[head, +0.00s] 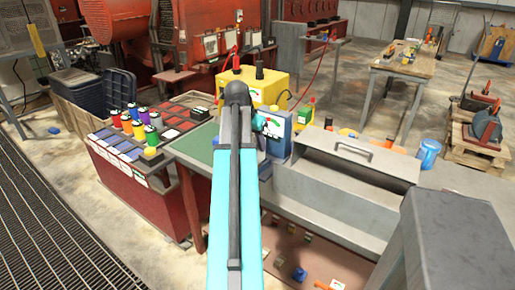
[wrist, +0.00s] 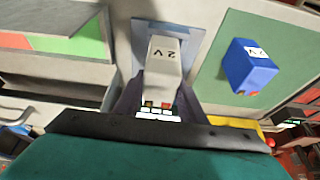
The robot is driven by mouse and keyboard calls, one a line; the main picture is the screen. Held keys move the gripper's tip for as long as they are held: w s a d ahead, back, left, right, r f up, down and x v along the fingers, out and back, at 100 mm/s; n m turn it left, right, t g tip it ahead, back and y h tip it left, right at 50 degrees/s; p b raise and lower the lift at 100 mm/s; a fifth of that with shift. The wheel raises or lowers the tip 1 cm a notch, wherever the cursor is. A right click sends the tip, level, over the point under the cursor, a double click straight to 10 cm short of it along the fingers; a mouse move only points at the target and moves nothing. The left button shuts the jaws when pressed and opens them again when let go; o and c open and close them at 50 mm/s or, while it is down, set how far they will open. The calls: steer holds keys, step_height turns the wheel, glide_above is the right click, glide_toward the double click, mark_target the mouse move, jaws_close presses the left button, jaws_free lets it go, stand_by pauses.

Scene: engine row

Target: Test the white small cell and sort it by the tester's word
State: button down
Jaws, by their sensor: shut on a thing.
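The white small cell (wrist: 165,65), marked 2V, is between the jaws of my gripper (wrist: 160,92) in the wrist view. The gripper is shut on it, and its red and dark terminals face the gripper's palm. A blue-grey plate (wrist: 200,28) lies behind the cell; I cannot tell whether they touch. In the head view my arm hides most of the gripper and the cell. A blue-grey box with a dial (head: 278,132), which looks like the tester, stands just right of my arm. Its reading is too small to tell.
A blue 2V cell (wrist: 250,66) lies on the green mat (wrist: 229,38). A red rack (head: 150,190) with several coloured cells stands left. A yellow box (head: 290,82) is behind the tester. A grey metal case with a handle (head: 340,185) stands close on the right.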

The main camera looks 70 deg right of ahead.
steer(key=shift+d, duration=0.1)
steer(key=shift+d, duration=0.55)
steer(key=shift+f+p, duration=0.45)
steer(key=shift+f, duration=1.35)
steer(key=c, duration=1.2)
jaws_free()
steer(key=shift+f, duration=0.15)
steer(key=shift+o, duration=0.2)
steer(key=shift+a+r, duration=0.1)
steer(key=shift+r, duration=0.15)
steer(key=b+v, duration=0.1)
steer(key=v, duration=1)
steer(key=shift+a+r, duration=0.2)
steer(key=shift+r, duration=0.15)
